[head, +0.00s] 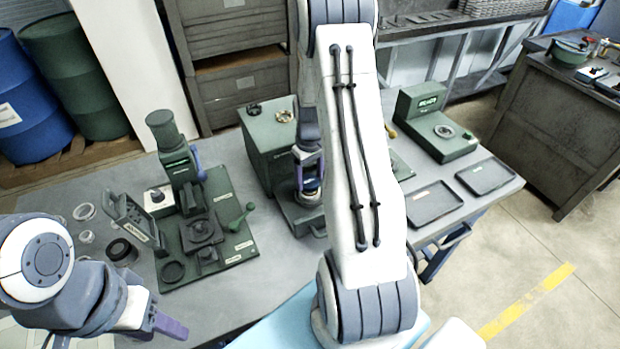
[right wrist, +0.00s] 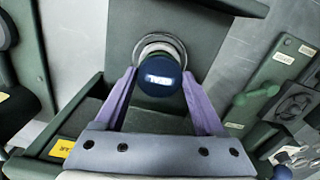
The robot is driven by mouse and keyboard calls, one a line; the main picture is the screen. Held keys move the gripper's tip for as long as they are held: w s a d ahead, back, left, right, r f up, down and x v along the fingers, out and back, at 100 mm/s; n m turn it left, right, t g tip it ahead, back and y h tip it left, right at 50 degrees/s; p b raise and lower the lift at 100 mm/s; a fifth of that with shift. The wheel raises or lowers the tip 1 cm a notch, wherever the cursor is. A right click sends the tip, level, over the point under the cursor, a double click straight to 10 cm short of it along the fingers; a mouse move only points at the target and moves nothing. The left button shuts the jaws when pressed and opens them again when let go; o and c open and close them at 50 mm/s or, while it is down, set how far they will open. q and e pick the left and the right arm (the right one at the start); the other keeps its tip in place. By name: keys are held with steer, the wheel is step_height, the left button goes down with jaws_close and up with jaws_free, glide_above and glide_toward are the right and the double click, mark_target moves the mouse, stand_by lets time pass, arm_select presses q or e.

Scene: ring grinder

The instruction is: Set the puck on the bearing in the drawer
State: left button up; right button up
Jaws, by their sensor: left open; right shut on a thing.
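The puck (right wrist: 160,76) is a dark blue round piece with a pale label, seen in the right wrist view. My right gripper (right wrist: 160,90) is shut on it, one purple finger on each side. A silver ring, which looks like the bearing (right wrist: 160,42), shows just behind the puck and is partly hidden by it; I cannot tell whether they touch. The drawer (head: 304,219) juts from the front of the green cabinet (head: 262,150) in the head view. My right gripper (head: 308,180) is above it, partly behind my arm. My left gripper (head: 166,325) is open and empty near the table's front edge.
A green press (head: 178,160) on a base plate stands left, with several loose rings and a bracket (head: 132,215) beside it. A green tester (head: 437,125) and two dark trays (head: 432,203) (head: 487,176) are right. Two rings lie on the cabinet top.

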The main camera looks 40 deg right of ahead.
mark_target(309, 181)
steer(key=shift+f, duration=0.8)
steer(key=shift+f, duration=0.2)
steer(key=o, duration=1.3)
steer(key=shift+r, duration=0.6)
step_height(309, 181, up, 11)
steer(key=b, duration=0.2)
steer(key=shift+r+b, duration=0.1)
steer(key=shift+b, duration=0.25)
